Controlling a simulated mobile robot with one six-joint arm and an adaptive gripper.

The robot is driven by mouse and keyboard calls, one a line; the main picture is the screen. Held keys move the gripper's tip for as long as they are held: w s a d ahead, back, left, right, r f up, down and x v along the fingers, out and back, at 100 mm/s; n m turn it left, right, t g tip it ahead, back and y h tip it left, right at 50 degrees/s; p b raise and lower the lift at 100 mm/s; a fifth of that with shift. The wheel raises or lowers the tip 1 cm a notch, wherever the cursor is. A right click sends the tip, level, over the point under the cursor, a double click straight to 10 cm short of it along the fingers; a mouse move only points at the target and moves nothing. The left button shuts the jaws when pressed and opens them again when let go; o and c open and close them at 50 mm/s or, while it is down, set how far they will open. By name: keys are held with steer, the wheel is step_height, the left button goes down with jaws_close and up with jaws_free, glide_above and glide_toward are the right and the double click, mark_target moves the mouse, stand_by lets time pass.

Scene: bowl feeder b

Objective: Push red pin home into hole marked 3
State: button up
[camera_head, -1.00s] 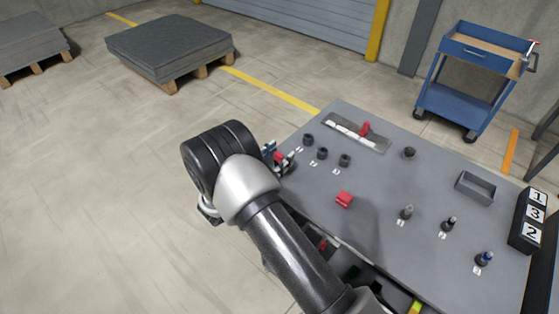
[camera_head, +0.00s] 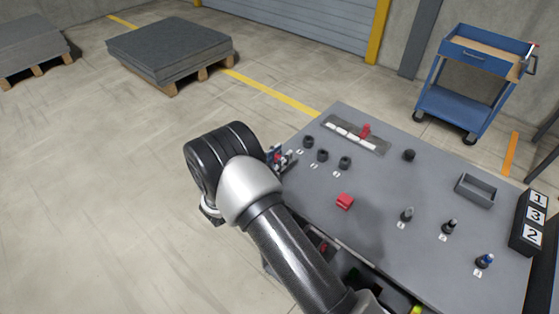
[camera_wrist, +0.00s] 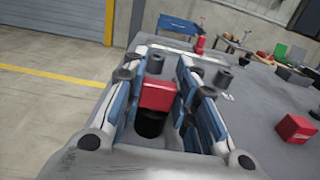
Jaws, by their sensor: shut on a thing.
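My gripper (camera_wrist: 160,92) is at the table's left edge, its two blue-padded fingers on either side of a red block-shaped piece, the red pin (camera_wrist: 158,95). A black round part (camera_wrist: 150,123) shows just below the red piece; I cannot tell if it is the pin's shank or a socket. In the head view my gripper (camera_head: 279,158) is partly behind my wrist. Black round sockets (camera_head: 308,142), (camera_head: 323,155) and (camera_head: 345,162) stand beside it with small white labels. The label digits are too small to read, so I cannot tell which is hole 3.
A loose red block (camera_head: 345,201) lies on the grey table (camera_head: 375,185). A plate with a red handle (camera_head: 365,130) lies at the back.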

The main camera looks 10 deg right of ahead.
steer(key=shift+r, duration=0.15)
steer(key=shift+c, duration=0.2)
step_height(320, 180, up, 20)
steer(key=p, duration=0.5)
